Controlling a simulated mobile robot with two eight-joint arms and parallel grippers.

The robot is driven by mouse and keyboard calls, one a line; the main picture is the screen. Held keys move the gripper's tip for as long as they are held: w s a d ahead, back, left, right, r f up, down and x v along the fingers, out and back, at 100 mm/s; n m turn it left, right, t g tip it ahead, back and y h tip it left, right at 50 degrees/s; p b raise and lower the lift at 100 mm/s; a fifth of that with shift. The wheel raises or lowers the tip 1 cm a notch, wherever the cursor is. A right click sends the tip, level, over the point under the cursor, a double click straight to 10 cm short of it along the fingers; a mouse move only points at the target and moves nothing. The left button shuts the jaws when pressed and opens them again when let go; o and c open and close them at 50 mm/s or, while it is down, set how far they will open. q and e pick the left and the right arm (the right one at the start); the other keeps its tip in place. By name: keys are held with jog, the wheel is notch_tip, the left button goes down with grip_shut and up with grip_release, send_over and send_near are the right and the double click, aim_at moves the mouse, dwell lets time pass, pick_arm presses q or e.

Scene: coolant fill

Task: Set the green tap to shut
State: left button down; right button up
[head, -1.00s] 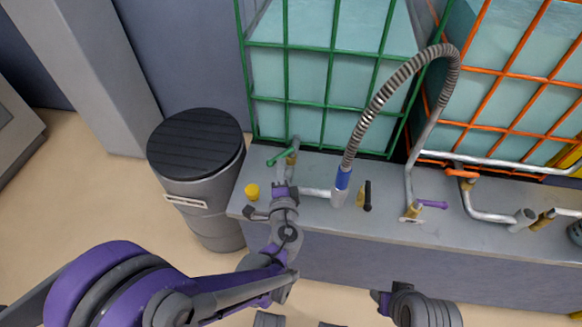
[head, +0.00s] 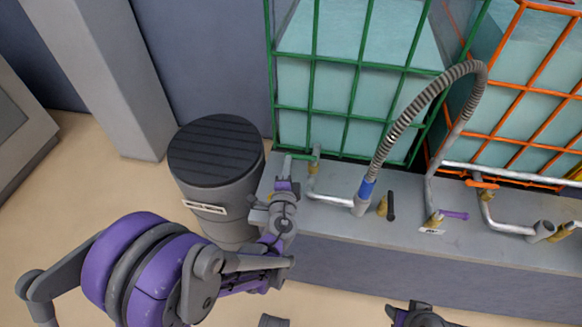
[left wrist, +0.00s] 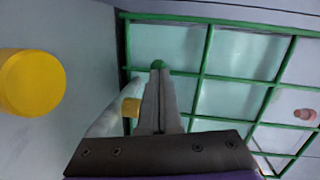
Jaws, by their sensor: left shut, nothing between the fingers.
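The green tap has a green lever (head: 299,156) on a brass valve (head: 314,168), at the left end of the bench by the green-framed tank. The lever points left from the valve in the head view. My left gripper (head: 284,172) is shut and empty, just in front of the lever. In the left wrist view the closed fingers (left wrist: 159,75) point at the lever's rounded green end (left wrist: 157,64); I cannot tell whether they touch. The brass valve (left wrist: 130,107) is partly hidden behind the fingers. My right gripper (head: 415,315) is at the bottom edge, its fingers unclear.
A yellow round thing (left wrist: 32,82) lies left of the fingers, hidden in the head view. The green tank cage (head: 360,62) rises behind. A black-lidded bin (head: 215,150) stands left. Black (head: 391,206), purple (head: 454,214) and orange (head: 482,184) tap levers lie right, with a ribbed hose (head: 415,95).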

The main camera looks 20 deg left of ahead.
pick_arm(q)
jog(key=shift+w+a, duration=0.25)
jog(key=shift+w, duration=0.05)
dwell(0.5)
